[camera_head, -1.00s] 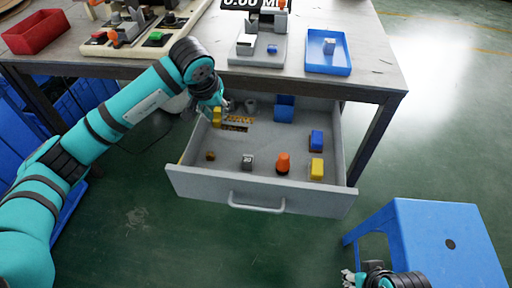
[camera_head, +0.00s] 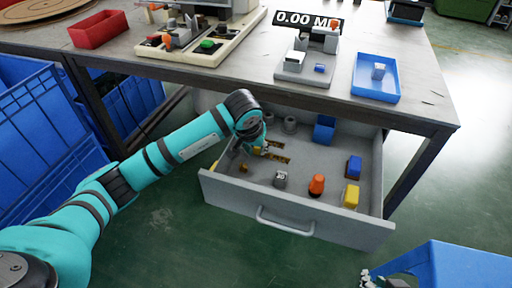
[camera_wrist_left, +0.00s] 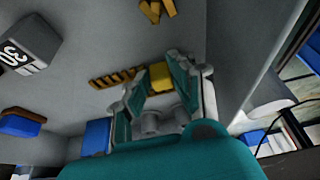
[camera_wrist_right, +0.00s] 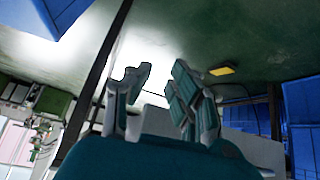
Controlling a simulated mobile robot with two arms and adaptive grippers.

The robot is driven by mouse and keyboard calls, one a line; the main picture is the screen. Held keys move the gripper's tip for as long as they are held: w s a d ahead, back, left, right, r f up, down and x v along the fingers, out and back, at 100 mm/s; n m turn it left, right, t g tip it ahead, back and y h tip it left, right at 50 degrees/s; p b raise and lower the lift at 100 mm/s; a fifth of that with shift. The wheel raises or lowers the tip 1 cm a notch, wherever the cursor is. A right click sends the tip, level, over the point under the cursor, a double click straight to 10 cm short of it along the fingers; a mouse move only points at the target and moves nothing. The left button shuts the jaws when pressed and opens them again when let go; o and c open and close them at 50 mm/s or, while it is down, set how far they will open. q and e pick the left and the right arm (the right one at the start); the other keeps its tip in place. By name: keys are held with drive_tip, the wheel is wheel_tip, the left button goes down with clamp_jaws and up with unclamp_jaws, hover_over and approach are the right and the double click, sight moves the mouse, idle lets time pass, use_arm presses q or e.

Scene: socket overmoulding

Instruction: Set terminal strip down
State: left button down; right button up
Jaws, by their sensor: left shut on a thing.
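My left gripper (camera_head: 262,149) reaches down into the open grey drawer (camera_head: 290,228). In the left wrist view its fingers (camera_wrist_left: 158,88) are shut on a yellow piece (camera_wrist_left: 161,75), taken as the terminal strip. This piece is low over the drawer floor; I cannot tell whether it touches. A dark-and-yellow striped strip (camera_wrist_left: 113,79) lies beside it, and in the head view striped pieces (camera_head: 277,159) show right of the gripper, which partly hides that area. My right gripper (camera_wrist_right: 158,95) is open and empty, away from the drawer.
The drawer also holds a grey cube marked 30 (camera_head: 281,179), an orange piece (camera_head: 316,185), a yellow block (camera_head: 351,196), blue blocks (camera_head: 354,167) and a small brown block (camera_head: 243,168). The table (camera_head: 425,95) overhangs the drawer's back.

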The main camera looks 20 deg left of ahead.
use_arm(q)
drive_tip(key=shift+f, duration=0.1)
use_arm(e)
drive_tip(key=shift+w+a+r, duration=0.1)
drive_tip(key=shift+w, duration=0.1)
use_arm(q)
drive_tip(key=c, duration=1.1)
unclamp_jaws()
use_arm(e)
drive_tip(key=shift+w+r, duration=0.1)
drive_tip(key=shift+w, duration=0.05)
use_arm(q)
drive_tip(key=p+v, duration=0.1)
drive_tip(key=v, duration=0.5)
drive_tip(key=shift+w, duration=0.1)
drive_tip(key=p+v, duration=0.1)
drive_tip(key=v, duration=0.5)
use_arm(e)
drive_tip(key=s+d+f+g+h, duration=0.1)
drive_tip(key=s+d+g, duration=0.1)
drive_tip(key=s+g, duration=0.2)
drive_tip(key=s, duration=0.3)
drive_tip(key=shift+s+d+f, duration=0.2)
drive_tip(key=shift+s+f, duration=0.1)
drive_tip(key=shift+s, duration=0.1)
